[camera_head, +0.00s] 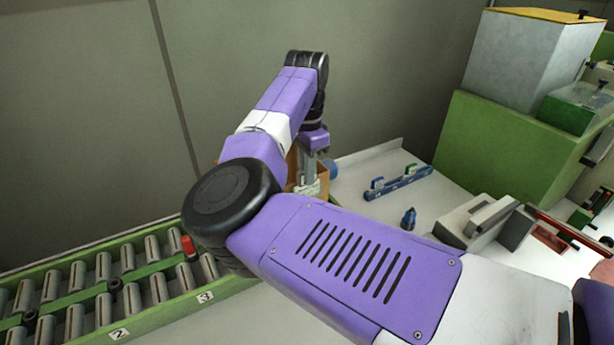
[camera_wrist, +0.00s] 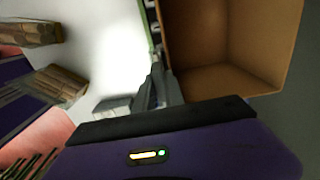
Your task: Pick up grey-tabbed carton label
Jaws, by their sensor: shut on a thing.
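My gripper (camera_head: 309,184) points down at the near side of an open brown carton (camera_head: 322,180), beyond the bend of my arm. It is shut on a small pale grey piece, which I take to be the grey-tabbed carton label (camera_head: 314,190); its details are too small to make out. In the wrist view the fingers (camera_wrist: 158,90) stand beside the wall of the carton (camera_wrist: 230,45), which looks empty inside. A grey piece shows just left of the fingers there. My arm hides part of the carton in the head view.
A green roller conveyor (camera_head: 135,312) with a red piece (camera_head: 188,245) runs along the left. A blue rack (camera_head: 398,183) and a small blue item (camera_head: 408,218) lie on the white table (camera_head: 375,160). A grey machine block (camera_head: 475,222) and green cabinet (camera_head: 490,145) stand right.

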